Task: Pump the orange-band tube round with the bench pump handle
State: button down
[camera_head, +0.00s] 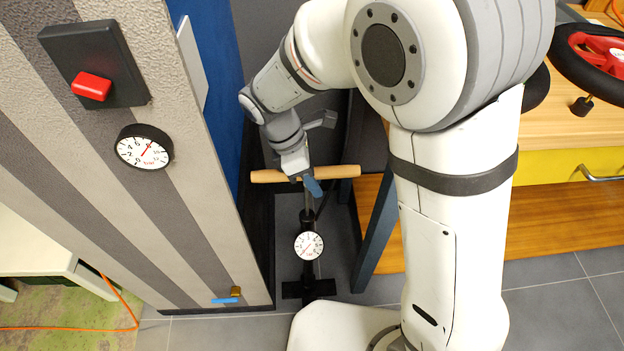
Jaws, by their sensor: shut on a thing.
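The bench pump (308,215) stands upright on the floor in a narrow gap between the striped wall and a dark table leg. Its wooden crossbar handle (338,172) lies level across the top. My gripper (309,182) is shut on the middle of the handle, with one blue fingertip showing in front of it. The pump's white round gauge (309,246) faces up, and its black foot (318,288) rests on the floor. I do not see the orange-band tube; the wheel with a black tyre (571,63) at the upper right shows no clear orange band.
The striped wall carries a black box with a red switch (91,86), a round dial (144,147) and a blue-handled valve (227,298). A wooden bench with a yellow drawer (549,170) stands right. An orange cord (60,328) lies on the floor at lower left.

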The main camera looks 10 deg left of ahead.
notch_tip(320, 180, up, 26)
jog(key=p, duration=2)
jog(key=c, duration=1.2)
grip_release()
jog(key=shift+o, duration=0.2)
notch_tip(320, 180, up, 10)
